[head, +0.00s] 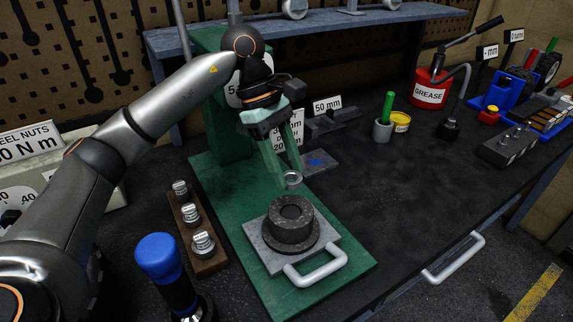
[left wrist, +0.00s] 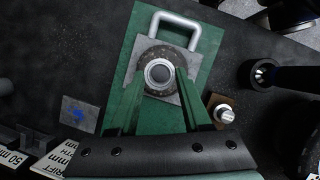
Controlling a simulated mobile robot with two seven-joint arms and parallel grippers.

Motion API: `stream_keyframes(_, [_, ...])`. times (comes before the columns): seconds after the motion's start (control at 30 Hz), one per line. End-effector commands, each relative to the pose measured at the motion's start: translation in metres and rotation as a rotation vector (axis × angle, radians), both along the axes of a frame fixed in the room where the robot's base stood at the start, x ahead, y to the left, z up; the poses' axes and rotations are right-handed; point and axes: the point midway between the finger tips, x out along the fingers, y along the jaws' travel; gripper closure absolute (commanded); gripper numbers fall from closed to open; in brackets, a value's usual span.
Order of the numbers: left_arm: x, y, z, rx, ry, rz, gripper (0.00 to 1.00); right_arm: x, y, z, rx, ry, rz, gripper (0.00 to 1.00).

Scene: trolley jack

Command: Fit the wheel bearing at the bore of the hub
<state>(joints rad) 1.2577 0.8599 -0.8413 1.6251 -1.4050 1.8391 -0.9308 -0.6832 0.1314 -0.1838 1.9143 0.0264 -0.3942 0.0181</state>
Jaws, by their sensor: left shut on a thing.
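My left gripper (head: 285,172) points down above the hub and is shut on the wheel bearing (head: 292,178), a small silver ring at its fingertips. The hub (head: 291,222) is a dark round flanged part with an open bore on top. It sits on a grey plate. The bearing is above the hub and apart from it, slightly toward the back in the head view. In the left wrist view the bearing (left wrist: 158,72) shows between the green fingertips, with the hub (left wrist: 150,55) behind it; the bearing hides the bore. My right gripper is not in view.
The grey plate (head: 262,250) has a silver handle and lies on a green press base (head: 335,275). A wooden rack (head: 208,262) with several metal pieces stands to the left. A blue-topped black tool (head: 158,258) is at the front left.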

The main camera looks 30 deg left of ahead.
Motion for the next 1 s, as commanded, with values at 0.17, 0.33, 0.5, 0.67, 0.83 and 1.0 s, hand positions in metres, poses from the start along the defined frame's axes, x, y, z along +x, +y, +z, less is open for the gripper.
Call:
stream_keyframes(0.17, [0.000,0.000,-0.019,0.000,0.001,0.000,1.00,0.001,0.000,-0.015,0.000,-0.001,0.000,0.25])
stream_keyframes(0.33, [0.000,0.000,-0.035,0.000,0.000,-0.001,1.00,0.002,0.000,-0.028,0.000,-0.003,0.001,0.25])
stream_keyframes(0.5, [0.000,0.000,-0.048,0.000,-0.001,-0.001,1.00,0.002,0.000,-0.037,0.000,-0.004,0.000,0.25])
stream_keyframes(0.67, [0.000,0.000,-0.051,0.000,-0.001,-0.001,1.00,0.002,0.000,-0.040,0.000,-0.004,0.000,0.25])
stream_keyframes(0.83, [0.000,0.000,-0.051,0.000,-0.001,-0.001,1.00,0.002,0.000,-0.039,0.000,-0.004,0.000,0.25])
stream_keyframes(1.0, [0.000,0.000,-0.051,0.000,-0.001,-0.001,1.00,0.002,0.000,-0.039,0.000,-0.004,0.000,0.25])
